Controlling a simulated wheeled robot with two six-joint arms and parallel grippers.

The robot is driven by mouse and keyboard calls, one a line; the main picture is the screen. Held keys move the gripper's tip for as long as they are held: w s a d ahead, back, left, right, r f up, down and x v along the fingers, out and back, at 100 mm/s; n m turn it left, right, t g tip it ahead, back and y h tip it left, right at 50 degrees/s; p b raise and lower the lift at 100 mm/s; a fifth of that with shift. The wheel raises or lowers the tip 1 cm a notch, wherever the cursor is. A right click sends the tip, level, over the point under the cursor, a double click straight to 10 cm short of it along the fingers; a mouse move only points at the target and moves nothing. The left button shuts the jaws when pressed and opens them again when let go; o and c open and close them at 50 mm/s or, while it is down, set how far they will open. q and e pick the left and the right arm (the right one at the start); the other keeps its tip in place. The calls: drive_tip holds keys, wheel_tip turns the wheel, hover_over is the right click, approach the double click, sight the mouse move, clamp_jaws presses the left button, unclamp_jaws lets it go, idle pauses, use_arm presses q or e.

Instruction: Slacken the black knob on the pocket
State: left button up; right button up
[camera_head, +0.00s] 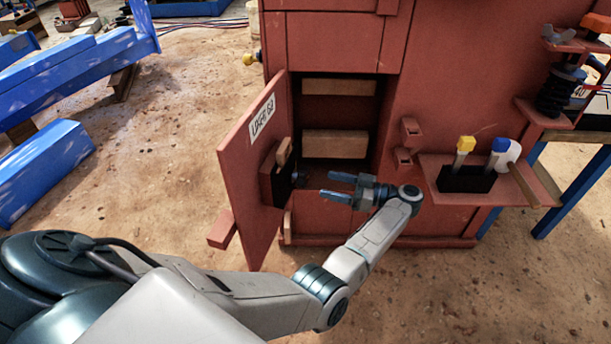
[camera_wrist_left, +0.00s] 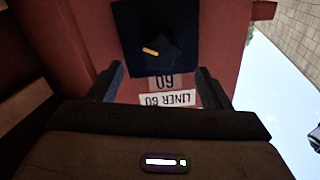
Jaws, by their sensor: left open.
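The black knob (camera_head: 298,179) is on the dark front of the pocket (camera_head: 271,180), which is fixed to the inner face of the open red door. In the left wrist view the knob (camera_wrist_left: 161,49) is lobed, has a yellow mark and sits on a black plate. My left gripper (camera_head: 327,184) is open and empty, its fingers pointing left at the knob with a gap between them. In the left wrist view the fingers (camera_wrist_left: 160,82) stand on either side, below the knob in the picture. My right gripper is not in view.
The red door (camera_head: 250,145) bears a "LINER 60" label (camera_head: 262,117). Behind it is an open compartment with wooden blocks (camera_head: 335,144). Right of my gripper, a red shelf (camera_head: 440,168) carries a black holder (camera_head: 466,180) with yellow- and blue-topped tools. Blue beams (camera_head: 75,80) lie at the left.

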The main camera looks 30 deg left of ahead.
sight(307, 179)
use_arm(q)
drive_tip(key=x, duration=0.8)
drive_tip(key=shift+p, duration=0.35)
drive_tip(key=c, duration=1)
